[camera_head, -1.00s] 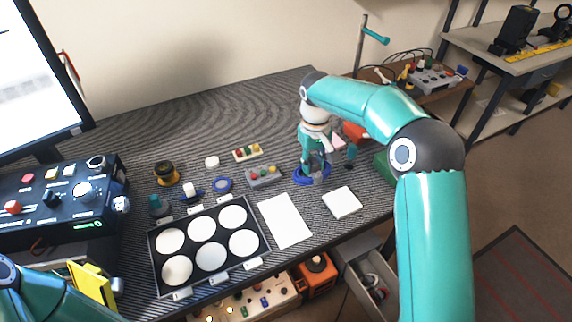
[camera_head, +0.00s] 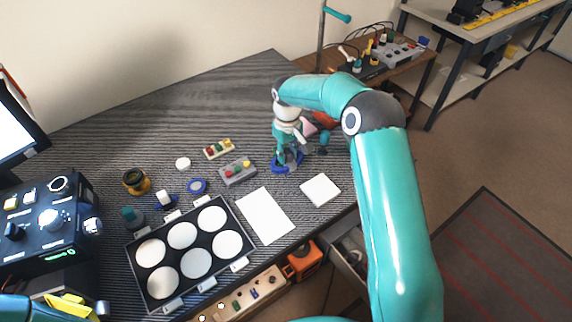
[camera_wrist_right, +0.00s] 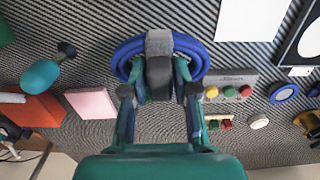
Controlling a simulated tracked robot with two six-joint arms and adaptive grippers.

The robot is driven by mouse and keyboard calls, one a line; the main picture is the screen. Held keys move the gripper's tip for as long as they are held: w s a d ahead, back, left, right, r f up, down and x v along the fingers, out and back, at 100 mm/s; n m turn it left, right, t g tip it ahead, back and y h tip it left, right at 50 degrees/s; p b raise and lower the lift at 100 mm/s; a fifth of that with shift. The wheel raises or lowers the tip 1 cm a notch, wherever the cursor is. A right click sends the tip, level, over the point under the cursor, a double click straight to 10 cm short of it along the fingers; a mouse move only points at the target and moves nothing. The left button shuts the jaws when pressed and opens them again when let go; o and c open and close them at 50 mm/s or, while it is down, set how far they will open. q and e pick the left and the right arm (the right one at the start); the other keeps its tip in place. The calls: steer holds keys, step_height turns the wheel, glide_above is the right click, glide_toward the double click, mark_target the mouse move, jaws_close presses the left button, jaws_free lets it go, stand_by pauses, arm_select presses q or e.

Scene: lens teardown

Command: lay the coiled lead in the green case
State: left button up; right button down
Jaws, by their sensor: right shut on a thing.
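The coiled lead is a blue ring (camera_head: 277,167) on the dark striped bench, right of the grey box with coloured buttons. It also shows in the right wrist view as a blue coil (camera_wrist_right: 125,55) with a grey block across its middle. My right gripper (camera_head: 288,156) points down at the coil and is shut on it; its fingers (camera_wrist_right: 160,88) hide part of the ring. A green edge (camera_wrist_right: 5,32) at the left of the wrist view may be the green case; in the head view my right arm hides that spot. My left gripper is out of view.
A grey button box (camera_head: 238,172) stands close left of the coil. A white square pad (camera_head: 320,190), a white sheet (camera_head: 265,215) and a black tray with white discs (camera_head: 237,262) lie nearer the front edge. A pink block (camera_wrist_right: 92,102) and an orange block (camera_wrist_right: 38,110) are close by.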

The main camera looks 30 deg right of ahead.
mark_target(287, 166)
steer(key=shift+f+p, duration=0.4)
steer(key=shift+f, duration=2.5)
steer(key=c, duration=0.9)
jaws_free()
